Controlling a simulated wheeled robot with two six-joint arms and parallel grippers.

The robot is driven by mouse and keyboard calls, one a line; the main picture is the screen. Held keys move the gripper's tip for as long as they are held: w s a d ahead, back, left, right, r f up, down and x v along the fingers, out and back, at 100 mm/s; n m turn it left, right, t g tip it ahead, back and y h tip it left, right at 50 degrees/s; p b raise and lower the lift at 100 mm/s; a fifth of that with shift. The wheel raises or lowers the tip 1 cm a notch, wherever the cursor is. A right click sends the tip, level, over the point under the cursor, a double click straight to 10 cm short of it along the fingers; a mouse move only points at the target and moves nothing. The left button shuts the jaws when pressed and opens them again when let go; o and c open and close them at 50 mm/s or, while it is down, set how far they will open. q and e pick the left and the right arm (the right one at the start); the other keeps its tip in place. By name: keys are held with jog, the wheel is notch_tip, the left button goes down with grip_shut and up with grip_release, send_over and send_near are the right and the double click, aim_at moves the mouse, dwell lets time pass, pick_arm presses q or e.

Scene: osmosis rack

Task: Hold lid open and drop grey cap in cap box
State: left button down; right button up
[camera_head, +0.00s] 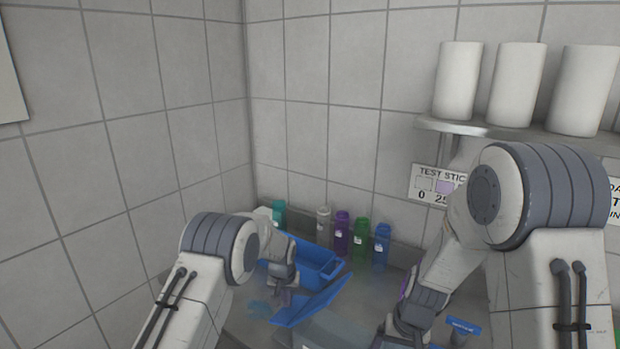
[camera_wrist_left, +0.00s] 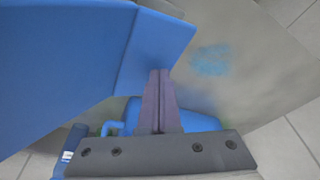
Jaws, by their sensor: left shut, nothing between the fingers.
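A blue box (camera_head: 322,262) stands on the bench near the back corner, partly hidden by my left arm. A blue flap (camera_head: 312,302), which looks like its lid, is tilted up at its front. My left gripper (camera_head: 282,294) points down at the flap's left side, its fingers shut and empty. In the left wrist view the shut fingers (camera_wrist_left: 160,88) overlap the edge of a large blue panel (camera_wrist_left: 75,50); contact is unclear. My right gripper (camera_head: 402,330) hangs low at the right, its fingers not clear. I cannot make out a grey cap.
Grey (camera_head: 323,225), purple (camera_head: 341,233), green (camera_head: 361,238) and blue (camera_head: 381,246) bottles stand in a row along the back wall. A teal bottle (camera_head: 279,213) is in the corner. A shelf (camera_head: 520,131) holds white cylinders. A blue stain (camera_head: 259,309) marks the bench.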

pick_arm(q)
jog(key=shift+r, duration=0.1)
jog(key=w+v, duration=0.2)
jog(key=v, duration=0.7)
jog(key=shift+w+a+r, duration=0.3)
jog(key=shift+w+r, duration=0.05)
jog(key=shift+r, duration=0.15)
dwell(1.1)
